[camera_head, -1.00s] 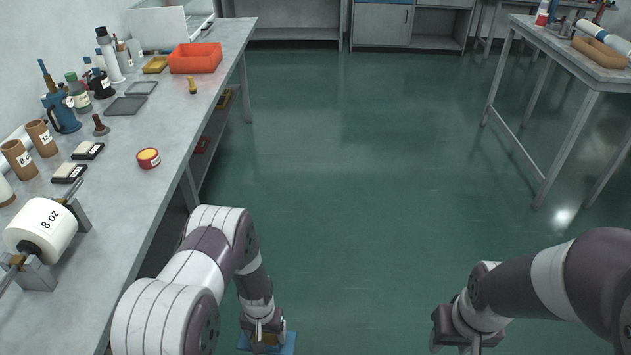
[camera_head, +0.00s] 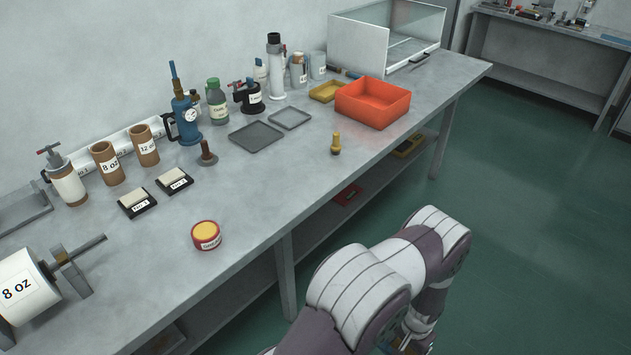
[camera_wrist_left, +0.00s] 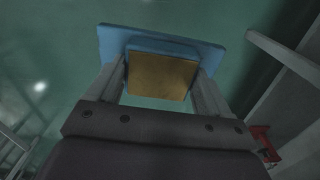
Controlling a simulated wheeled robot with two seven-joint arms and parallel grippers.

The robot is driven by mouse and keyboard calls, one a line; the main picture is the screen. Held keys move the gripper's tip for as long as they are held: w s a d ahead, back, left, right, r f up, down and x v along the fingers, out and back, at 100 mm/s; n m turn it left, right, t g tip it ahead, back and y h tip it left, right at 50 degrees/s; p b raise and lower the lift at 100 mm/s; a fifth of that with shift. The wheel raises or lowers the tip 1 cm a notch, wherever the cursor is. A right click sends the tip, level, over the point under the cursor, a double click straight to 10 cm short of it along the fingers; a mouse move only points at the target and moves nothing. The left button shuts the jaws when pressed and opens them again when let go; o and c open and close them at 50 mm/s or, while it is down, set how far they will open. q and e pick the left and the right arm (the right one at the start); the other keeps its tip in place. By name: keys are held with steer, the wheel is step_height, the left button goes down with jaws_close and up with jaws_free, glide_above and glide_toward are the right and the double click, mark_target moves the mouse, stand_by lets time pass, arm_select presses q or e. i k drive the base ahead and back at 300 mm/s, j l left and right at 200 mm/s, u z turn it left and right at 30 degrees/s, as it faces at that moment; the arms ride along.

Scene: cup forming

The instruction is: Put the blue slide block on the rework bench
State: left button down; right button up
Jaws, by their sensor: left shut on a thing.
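The blue slide block (camera_wrist_left: 112,44) is a flat blue plate with a raised blue step and a brass-coloured face. In the left wrist view it sits between the fingers of my left gripper (camera_wrist_left: 162,76), which is shut on it, above the green floor. In the head view my left arm hangs in front of the bench, with the gripper mostly cut off at the bottom edge. A long grey bench (camera_head: 290,190) runs along the wall; no label shows whether it is the rework bench. My right gripper is out of view.
An orange bin (camera_head: 372,103), yellow tray (camera_head: 327,91), grey trays (camera_head: 257,137), brass plunger (camera_head: 336,143), red tin (camera_head: 206,235) and bottles stand on the bench. A roller (camera_head: 22,287) is at the near left. The bench's front middle has bare room.

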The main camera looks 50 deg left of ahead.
mark_target(269, 184)
steer(key=i+l+u, duration=0.1)
steer(key=i+u, duration=0.25)
steer(key=i+l+u, duration=0.3)
steer(key=i, duration=0.25)
steer(key=i+l+u, duration=0.2)
steer(key=i+u, duration=0.15)
steer(key=i, duration=0.1)
